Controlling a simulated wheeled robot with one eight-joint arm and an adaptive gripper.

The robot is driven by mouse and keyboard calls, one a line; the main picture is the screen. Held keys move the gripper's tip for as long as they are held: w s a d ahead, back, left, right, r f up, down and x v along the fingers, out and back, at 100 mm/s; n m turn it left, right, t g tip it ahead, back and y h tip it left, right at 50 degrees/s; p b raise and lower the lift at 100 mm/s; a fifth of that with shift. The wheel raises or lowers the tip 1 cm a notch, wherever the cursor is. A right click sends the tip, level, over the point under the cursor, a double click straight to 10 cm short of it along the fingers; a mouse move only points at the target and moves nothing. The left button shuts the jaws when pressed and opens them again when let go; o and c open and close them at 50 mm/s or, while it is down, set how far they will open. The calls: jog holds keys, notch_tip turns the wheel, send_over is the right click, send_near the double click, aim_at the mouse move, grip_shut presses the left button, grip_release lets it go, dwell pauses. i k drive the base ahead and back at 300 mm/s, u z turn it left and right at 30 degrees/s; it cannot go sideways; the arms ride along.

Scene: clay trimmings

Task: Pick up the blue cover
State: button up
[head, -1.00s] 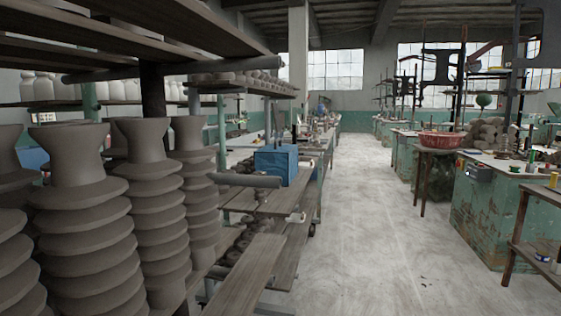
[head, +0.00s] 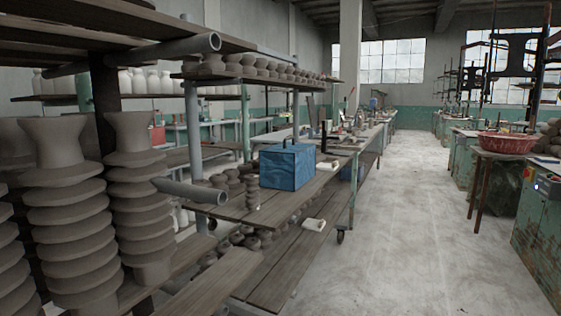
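A blue box-shaped cover (head: 288,168) with a small dark handle on top stands upright on a wooden shelf plank (head: 318,186), left of the aisle in the head view. Its front and right faces show. Small clay pieces stand just to its left. My gripper is not in view.
Stacked ribbed clay insulators (head: 65,215) and a shelf rack with protruding metal pipes (head: 190,190) fill the near left. A red basket (head: 507,143) sits on a stand at right, beside a green cabinet (head: 540,240). The concrete floor aisle (head: 400,230) is clear.

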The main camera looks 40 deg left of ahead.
aim_at(286, 166)
jog(key=u, duration=0.4)
jog(key=i, duration=1.05)
jog(key=u, duration=1.3)
jog(key=i, duration=1)
jog(key=u, duration=0.6)
